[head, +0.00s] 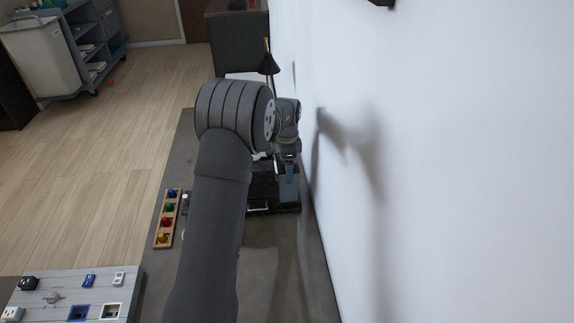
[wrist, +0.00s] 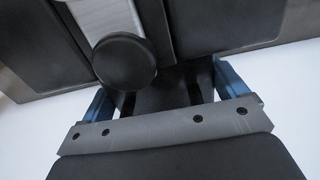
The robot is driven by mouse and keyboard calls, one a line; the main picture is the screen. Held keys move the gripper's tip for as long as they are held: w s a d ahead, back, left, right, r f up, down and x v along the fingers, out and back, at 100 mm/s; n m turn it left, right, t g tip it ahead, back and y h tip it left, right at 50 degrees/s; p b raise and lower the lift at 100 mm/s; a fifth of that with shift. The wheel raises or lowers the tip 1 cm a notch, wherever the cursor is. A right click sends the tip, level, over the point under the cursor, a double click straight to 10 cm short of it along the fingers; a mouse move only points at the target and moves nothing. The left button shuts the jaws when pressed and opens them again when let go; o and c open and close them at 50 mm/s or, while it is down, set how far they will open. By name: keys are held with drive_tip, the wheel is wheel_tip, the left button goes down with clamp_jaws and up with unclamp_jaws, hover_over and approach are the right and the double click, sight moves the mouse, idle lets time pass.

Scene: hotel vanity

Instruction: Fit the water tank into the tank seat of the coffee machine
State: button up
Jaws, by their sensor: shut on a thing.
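The black coffee machine (head: 261,192) stands on the dark counter against the wall in the head view. My gripper (head: 287,158) is above its right part, pointing down. It is shut on the water tank (head: 289,185), a bluish see-through box that hangs upright just below it, at the machine's right side. In the wrist view, the machine's dark body (wrist: 235,25) with a round black knob fills the top, close to my gripper (wrist: 163,92). The tank seat is hidden, and I cannot tell whether the tank's bottom touches it.
A wooden rack with coloured capsules (head: 167,218) lies left of the machine on the counter (head: 270,255). A panel with sockets (head: 72,296) is at the lower left. The white wall (head: 440,160) is close on the right. A black lamp (head: 268,62) stands behind.

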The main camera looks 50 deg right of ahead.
drive_tip(key=shift+f, duration=0.15)
drive_tip(key=o, duration=1.6)
drive_tip(key=shift+f, duration=0.1)
wheel_tip(320, 180, up, 12)
drive_tip(key=shift+r, duration=0.25)
wheel_tip(320, 180, down, 12)
drive_tip(key=shift+r, duration=1.4)
